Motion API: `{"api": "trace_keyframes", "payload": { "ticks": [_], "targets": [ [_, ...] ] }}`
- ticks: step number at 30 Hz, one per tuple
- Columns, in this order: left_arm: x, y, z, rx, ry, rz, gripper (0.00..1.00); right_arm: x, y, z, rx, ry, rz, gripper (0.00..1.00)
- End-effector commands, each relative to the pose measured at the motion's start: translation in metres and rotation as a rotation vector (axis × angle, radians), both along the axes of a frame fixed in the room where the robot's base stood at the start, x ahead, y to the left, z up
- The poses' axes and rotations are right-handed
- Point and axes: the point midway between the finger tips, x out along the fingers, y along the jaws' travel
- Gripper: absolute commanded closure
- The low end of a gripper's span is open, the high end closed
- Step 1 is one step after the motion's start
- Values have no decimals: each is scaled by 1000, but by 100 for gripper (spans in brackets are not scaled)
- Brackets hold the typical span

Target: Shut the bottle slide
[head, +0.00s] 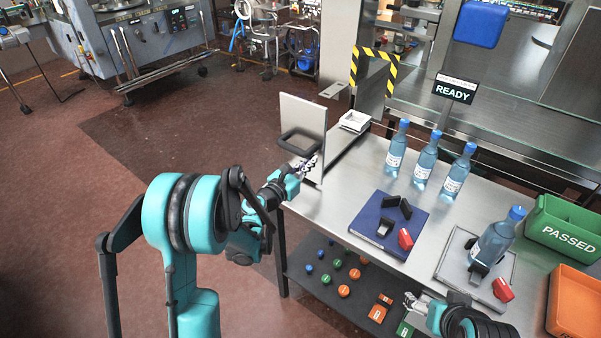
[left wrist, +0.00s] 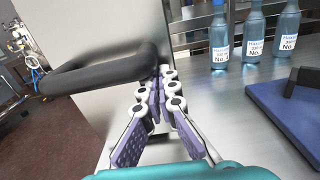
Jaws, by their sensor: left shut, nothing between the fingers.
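The slide looks like an upright metal plate (head: 306,112) with a black loop handle (head: 302,142), standing at the left end of the metal table. A metal rail runs back from it toward the machine. My left gripper (head: 306,166) is shut and empty just below the handle, close to the plate. In the left wrist view, its closed fingers (left wrist: 162,98) are beside the right end of the black handle (left wrist: 100,70); I cannot tell whether they touch. My right gripper (head: 412,302) is at the table's front edge; its fingers are too small to read.
Three bottles (head: 427,160) stand on the table behind a blue pad (head: 375,240). Another bottle (head: 495,238) leans on a grey tray (head: 452,262). Green (head: 545,235) and orange (head: 562,325) bins are at right. A READY sign (head: 455,88) stands behind. The floor at left is clear.

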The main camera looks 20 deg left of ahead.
Motion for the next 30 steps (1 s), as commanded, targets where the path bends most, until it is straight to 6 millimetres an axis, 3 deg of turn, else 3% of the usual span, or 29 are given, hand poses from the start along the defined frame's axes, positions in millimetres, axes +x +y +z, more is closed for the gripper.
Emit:
{"api": "trace_keyframes", "payload": {
  "ticks": [20, 26, 30],
  "targets": [
    [17, -6, 0, 0, 0, -1, 100, 0, 0, -3, 0, 0, 0, 21],
    [48, -18, 0, 0, 0, -3, 100, 0, 0, -4, 0, 0, 0, 21],
    [87, -33, 0, 0, 0, -4, 100, 0, 0, -5, 0, 0, 0, 21]
  ]
}}
